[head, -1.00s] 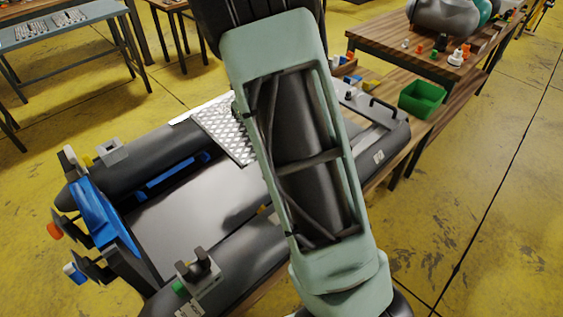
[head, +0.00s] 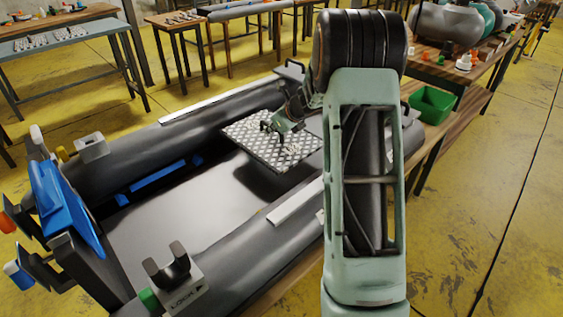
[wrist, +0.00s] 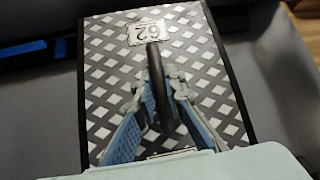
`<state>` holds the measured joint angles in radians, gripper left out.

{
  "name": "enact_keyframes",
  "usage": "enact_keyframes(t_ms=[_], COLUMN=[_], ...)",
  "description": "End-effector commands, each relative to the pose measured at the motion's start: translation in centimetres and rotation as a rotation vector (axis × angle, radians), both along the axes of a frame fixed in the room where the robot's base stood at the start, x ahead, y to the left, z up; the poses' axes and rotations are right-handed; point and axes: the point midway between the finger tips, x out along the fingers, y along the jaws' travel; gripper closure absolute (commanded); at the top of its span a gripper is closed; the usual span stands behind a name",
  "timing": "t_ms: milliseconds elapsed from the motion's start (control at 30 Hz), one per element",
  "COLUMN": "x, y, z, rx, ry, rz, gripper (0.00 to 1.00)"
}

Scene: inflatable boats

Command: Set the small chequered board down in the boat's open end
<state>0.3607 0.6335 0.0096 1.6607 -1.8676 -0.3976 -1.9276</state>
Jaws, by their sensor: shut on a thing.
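The small chequered board (head: 265,153), a flat plate with a diamond pattern and a black edge, hangs over the boat's inside, roughly level. My gripper (head: 279,124) is above it. In the wrist view my gripper (wrist: 158,88) is shut on a black upright handle at the middle of the board (wrist: 213,65); a plate reading 62 is at its far end. The grey inflatable boat (head: 245,255) lies below, with side tubes and a bare floor (head: 185,212). The gap beneath the board is hard to judge. My arm hides part of the boat's right end.
A blue panel (head: 68,205) stands across the boat's left end, and a black forked holder (head: 167,268) on the near tube. A green bin (head: 432,104) is right of my arm. The boat's floor left of the board is clear.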

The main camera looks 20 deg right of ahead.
Motion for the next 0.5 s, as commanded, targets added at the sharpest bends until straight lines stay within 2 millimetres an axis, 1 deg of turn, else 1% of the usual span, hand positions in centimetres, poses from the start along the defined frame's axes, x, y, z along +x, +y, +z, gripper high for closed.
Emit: enact_keyframes(t_ms=[33,200,300,500], x=[0.1,0.1,0.1,0.1], y=[-0.1,-0.1,-0.1,-0.1], z=[-0.9,-4.2,-5.4,-6.6], rx=[0.002,0.002,0.002,0.001], ry=[-0.002,-0.002,-0.003,-0.002], rz=[-0.001,-0.001,-0.001,-0.001], gripper=[1.0,1.0,1.0,1.0])
